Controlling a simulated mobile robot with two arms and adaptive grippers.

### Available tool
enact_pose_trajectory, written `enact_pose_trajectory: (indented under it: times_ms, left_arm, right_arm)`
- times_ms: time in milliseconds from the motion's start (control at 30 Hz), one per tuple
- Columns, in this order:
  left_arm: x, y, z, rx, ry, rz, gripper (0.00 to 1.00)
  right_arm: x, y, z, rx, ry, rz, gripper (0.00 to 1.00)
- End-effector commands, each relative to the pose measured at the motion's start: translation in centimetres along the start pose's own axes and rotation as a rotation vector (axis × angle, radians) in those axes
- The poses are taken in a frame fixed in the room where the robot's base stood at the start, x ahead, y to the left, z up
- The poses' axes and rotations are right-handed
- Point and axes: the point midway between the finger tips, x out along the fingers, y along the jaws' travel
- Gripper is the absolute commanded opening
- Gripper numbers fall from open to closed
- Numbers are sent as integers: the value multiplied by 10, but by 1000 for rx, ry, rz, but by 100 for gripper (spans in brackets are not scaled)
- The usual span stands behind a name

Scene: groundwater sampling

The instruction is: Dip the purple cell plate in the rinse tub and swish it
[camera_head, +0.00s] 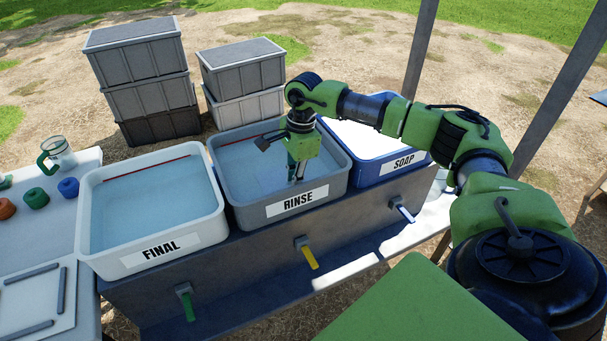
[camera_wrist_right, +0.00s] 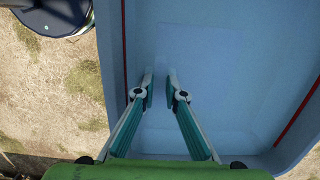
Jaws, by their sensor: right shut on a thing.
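The grey rinse tub (camera_head: 227,170) stands in the middle of a row of three, its front labelled RINSE, with water and a red line inside. My right gripper (camera_head: 296,176) points down into this tub, with its fingertips low by the water. In the right wrist view the gripper (camera_wrist_right: 160,88) has its two teal fingers close together with a narrow gap, over the pale blue tub inside (camera_wrist_right: 220,90). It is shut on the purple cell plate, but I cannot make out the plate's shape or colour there. My left gripper is not in view.
The white FINAL tub (camera_head: 108,264) stands to the left and the blue-rimmed SOAP tub (camera_head: 375,172) to the right. Stacked grey crates (camera_head: 145,85) stand behind. A table (camera_head: 35,240) at left holds a mug (camera_head: 58,153) and small coloured pieces. Taps stick out in front.

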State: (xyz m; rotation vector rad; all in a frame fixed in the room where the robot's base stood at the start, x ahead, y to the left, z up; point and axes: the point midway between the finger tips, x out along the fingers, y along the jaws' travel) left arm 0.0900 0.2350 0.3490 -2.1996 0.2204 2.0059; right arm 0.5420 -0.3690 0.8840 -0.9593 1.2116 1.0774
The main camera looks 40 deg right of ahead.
Motion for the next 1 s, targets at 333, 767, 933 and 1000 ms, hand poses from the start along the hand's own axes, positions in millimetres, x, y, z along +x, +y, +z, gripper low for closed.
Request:
enact_pose_trajectory:
  times_ms: [333, 767, 933, 1000]
  left_arm:
    - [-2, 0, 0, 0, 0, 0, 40]
    - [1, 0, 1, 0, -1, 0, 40]
    - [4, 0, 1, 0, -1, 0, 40]
    - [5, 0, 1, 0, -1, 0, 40]
  right_arm:
    - [5, 0, 43, -2, -1, 0, 0]
    - [6, 0, 45, 3, 1, -1, 0]
    - [4, 0, 23, 3, 2, -1, 0]
    - [3, 0, 15, 4, 1, -1, 0]
